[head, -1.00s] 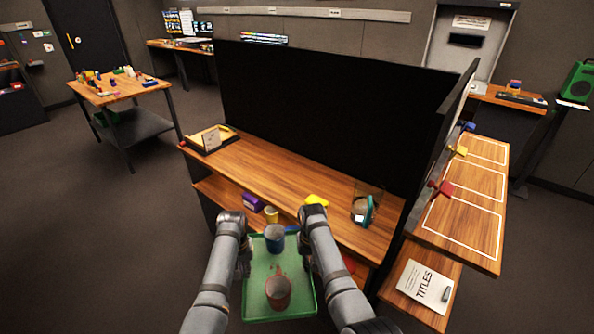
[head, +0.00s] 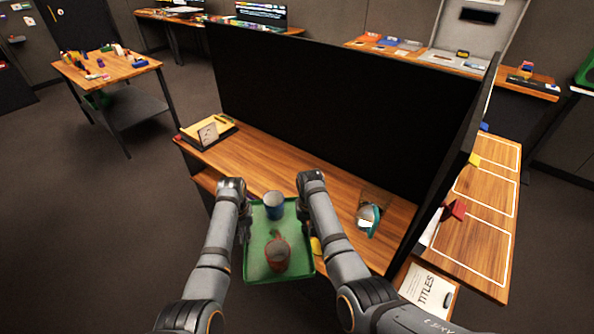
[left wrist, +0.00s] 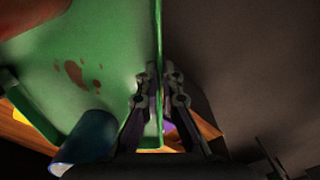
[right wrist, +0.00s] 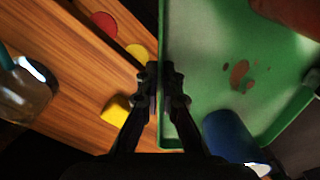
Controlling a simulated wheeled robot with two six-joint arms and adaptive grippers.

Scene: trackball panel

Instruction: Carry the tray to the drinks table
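The green tray (head: 287,238) is held in front of me, over the front edge of a wooden desk. On it stand a blue cup (head: 274,206) at the far end and a red mug (head: 277,254) nearer me. Brown stains mark the tray floor in both wrist views. My left gripper (left wrist: 160,88) is shut on the tray's left rim, one finger on each side of the wall. My right gripper (right wrist: 160,88) is shut the same way on the right rim. I cannot tell which table is the drinks table.
The wooden desk (head: 262,160) with a tall black partition (head: 320,110) stands ahead. A glass container (head: 368,215) sits on it. A side counter (head: 480,210) with white outlines is at the right. A small table (head: 110,70) with colourful objects is far left. Open floor (head: 80,230) lies left.

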